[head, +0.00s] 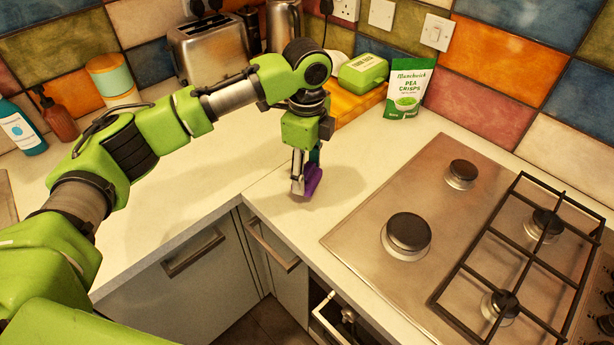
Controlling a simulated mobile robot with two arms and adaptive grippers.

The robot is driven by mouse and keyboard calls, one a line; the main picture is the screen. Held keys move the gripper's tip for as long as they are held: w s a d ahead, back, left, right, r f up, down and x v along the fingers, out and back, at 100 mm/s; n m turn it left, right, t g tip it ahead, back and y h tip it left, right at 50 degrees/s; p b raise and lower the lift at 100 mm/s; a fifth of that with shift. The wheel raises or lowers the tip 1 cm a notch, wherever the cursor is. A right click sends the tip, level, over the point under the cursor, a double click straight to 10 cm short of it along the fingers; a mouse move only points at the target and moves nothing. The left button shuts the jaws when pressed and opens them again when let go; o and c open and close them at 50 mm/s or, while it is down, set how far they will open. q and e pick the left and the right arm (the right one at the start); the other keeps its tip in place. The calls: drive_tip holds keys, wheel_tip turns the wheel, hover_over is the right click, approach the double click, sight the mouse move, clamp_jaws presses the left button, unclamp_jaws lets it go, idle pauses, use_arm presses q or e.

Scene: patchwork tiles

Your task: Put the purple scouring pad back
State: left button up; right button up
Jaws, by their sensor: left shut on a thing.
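My left gripper (306,180) points down over the worktop, near the corner where the two counter runs meet. It is shut on the purple scouring pad (314,181), whose purple side shows to the right of the fingers. The fingers hide part of the pad. The pad is just above or touching the worktop; I cannot tell which. My right gripper is not in the head view.
The hob (450,235) with pan supports is to the right. Behind stand a pea crisps bag (408,92), a green box (363,72) on an orange block (352,104), and a toaster (210,48). Bottles stand at left. A drawer (335,318) below looks open.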

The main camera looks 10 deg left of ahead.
sight(307, 180)
use_arm(q)
drive_tip(key=shift+w+f, duration=0.25)
drive_tip(key=shift+f, duration=0.05)
wheel_tip(307, 180, down, 2)
drive_tip(key=shift+f+p, duration=0.1)
drive_tip(key=shift+p, duration=0.5)
drive_tip(key=shift+f, duration=0.55)
drive_tip(key=o, duration=1)
drive_tip(key=shift+f, duration=0.1)
drive_tip(key=shift+w, duration=0.1)
wheel_tip(307, 180, up, 12)
drive_tip(key=shift+r+b, duration=0.15)
drive_tip(key=shift+b, duration=1)
